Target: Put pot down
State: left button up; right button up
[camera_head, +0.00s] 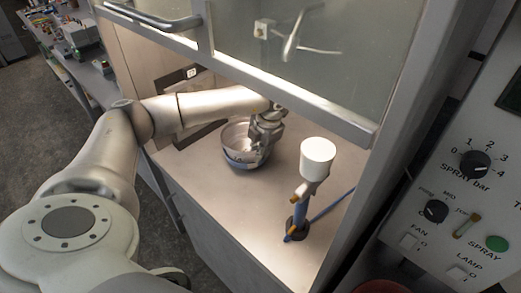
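The pot (233,151) is a round, shiny metal vessel with an open top, on or just above the pale surface inside the booth; I cannot tell whether it touches it. My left gripper (257,148) is at the pot's right rim, pointing down and covering part of that side. Its fingertips are small and partly hidden, so I cannot tell whether they are closed on the rim. My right gripper is not in view.
A spray gun with a white cup (317,157) stands upright right of the pot, with a blue hose (331,206) beside it. The booth's raised glass front (350,60) hangs above. The pale surface (215,185) in front of the pot is clear. A control panel (470,190) is at the right.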

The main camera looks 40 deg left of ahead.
pick_arm(q)
jog(key=shift+o, duration=1.2)
jog(key=shift+r, duration=0.1)
jog(key=shift+r, duration=0.5)
jog(key=b+v, duration=0.3)
jog(key=v, duration=0.8)
jog(key=shift+r, duration=0.3)
jog(key=shift+d+f, duration=0.1)
